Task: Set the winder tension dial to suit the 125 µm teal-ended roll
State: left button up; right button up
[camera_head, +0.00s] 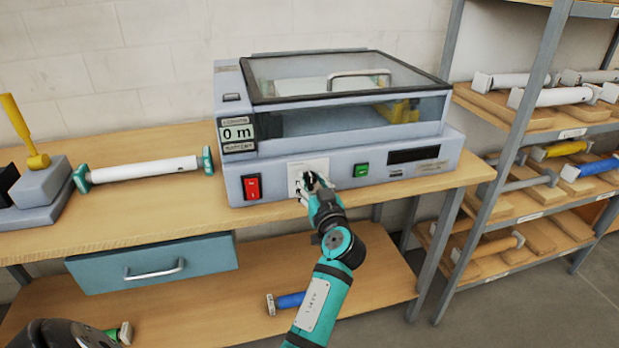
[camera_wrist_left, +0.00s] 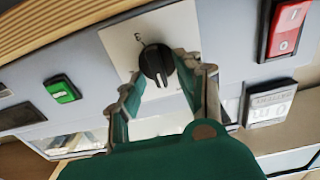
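The black winder tension dial (camera_wrist_left: 157,65) sits on a white plate (camera_head: 309,166) on the laminator's (camera_head: 275,183) front. In the wrist view its pale pointer line faces the lower side of the picture; the scale is mostly unreadable. My left gripper (camera_head: 312,181) is at the plate, and in the wrist view its two fingertips (camera_wrist_left: 160,66) flank the dial with no clear gap. I cannot tell whether they grip it. A white roll with teal ends (camera_head: 145,170) lies on the bench left of the laminator.
A display (camera_head: 238,133) reads 0 m. A yellow-handled device (camera_head: 38,185) stands at the bench's left end. A shelf rack (camera_head: 508,150) with several rolls stands right.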

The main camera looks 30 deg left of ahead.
pick_arm(q)
jog(key=shift+s+d, duration=0.1)
jog(key=shift+c, duration=1)
grip_shut()
